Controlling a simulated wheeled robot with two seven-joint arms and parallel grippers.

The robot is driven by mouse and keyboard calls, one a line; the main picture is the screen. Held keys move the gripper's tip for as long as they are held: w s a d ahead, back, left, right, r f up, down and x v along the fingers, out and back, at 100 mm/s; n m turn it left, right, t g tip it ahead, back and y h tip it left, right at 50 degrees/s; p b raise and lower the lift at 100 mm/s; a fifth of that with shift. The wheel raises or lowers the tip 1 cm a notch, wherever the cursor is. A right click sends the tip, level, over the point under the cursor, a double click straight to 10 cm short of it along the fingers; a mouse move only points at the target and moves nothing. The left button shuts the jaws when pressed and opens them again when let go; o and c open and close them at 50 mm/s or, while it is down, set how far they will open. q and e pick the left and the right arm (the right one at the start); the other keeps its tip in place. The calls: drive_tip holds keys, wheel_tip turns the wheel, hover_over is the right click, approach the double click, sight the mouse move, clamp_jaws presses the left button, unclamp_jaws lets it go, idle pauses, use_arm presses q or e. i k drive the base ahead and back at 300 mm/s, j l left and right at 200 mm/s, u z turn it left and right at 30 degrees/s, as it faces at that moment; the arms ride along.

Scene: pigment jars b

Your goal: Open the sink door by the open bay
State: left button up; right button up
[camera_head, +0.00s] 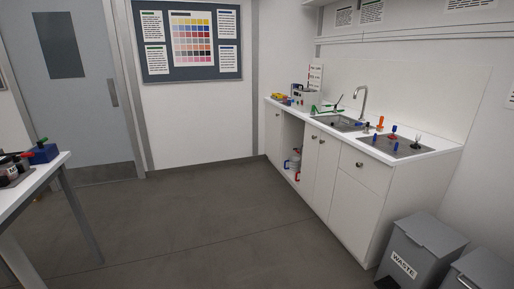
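The white sink cabinet stands along the right wall under a white counter. Its open bay (292,152) holds containers with red, white and blue parts. The sink door by the open bay (308,165) is a narrow white panel just right of the bay, with a small dark knob near its top. It looks shut. A second white door (325,180) is beside it, also shut, with its knob close to the first one. The sink basin (340,122) and its tall curved tap (362,100) are above. Neither of my grippers shows in this view.
Grey floor (190,230) is clear in front of the cabinet. Grey waste bins (415,245) stand at the cabinet's near right end. A white table (38,182) with jars is at the left edge. A closed grey door (85,85) is at the back left.

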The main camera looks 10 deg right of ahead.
sight(313, 134)
drive_tip(key=i+l+z, duration=0.35)
drive_tip(key=i, duration=0.85)
drive_tip(key=i+j+z, duration=0.1)
drive_tip(key=i+z, duration=0.2)
drive_tip(key=i, duration=0.9)
